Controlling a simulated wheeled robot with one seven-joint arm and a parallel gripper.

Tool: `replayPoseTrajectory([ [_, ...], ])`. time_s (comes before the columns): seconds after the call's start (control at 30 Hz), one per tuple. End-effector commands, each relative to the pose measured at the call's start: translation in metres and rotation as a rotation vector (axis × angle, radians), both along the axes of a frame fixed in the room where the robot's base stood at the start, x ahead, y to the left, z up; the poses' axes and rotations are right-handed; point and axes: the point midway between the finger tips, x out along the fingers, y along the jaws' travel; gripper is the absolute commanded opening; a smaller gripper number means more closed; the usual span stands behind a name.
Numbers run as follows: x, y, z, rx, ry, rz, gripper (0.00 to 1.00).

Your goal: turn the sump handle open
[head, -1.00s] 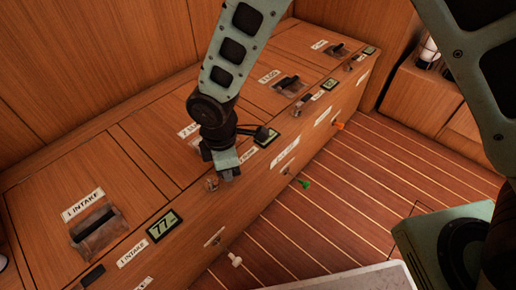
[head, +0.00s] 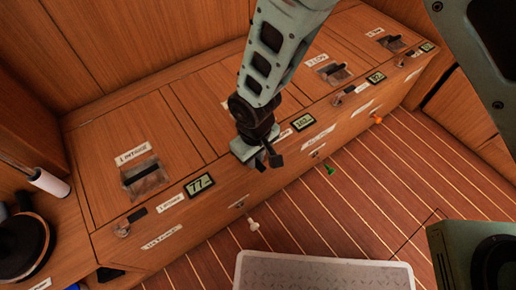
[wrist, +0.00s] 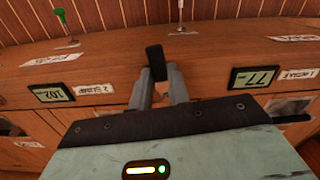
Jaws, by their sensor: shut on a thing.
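The sump handle (wrist: 155,62) is a short dark lever on the front edge of the wooden locker. In the wrist view it stands between my fingertips, its dark end showing beyond them. My gripper (wrist: 158,88) is shut on it; the gripper also shows in the head view (head: 264,156), at the locker's front edge. A label that seems to read 2 SUMP (wrist: 95,90) and a display reading 102 (head: 303,121) are beside it. My wrist and fingers hide the handle's pivot in the head view.
The intake handle (head: 137,215) and its 77 display (head: 199,185) are to the left, with another handle (head: 338,100) to the right. White (head: 253,224), green (head: 329,169) and orange (head: 377,120) pulls stick out of the locker front. Striped floor (head: 300,205) lies open before it.

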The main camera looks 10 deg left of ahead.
Motion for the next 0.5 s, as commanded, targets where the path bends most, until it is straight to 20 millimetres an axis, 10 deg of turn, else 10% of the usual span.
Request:
replayPoseTrajectory([
  [0.5,-0.0054,0.0041,0.0004,-0.003,0.003,-0.151,0.0],
])
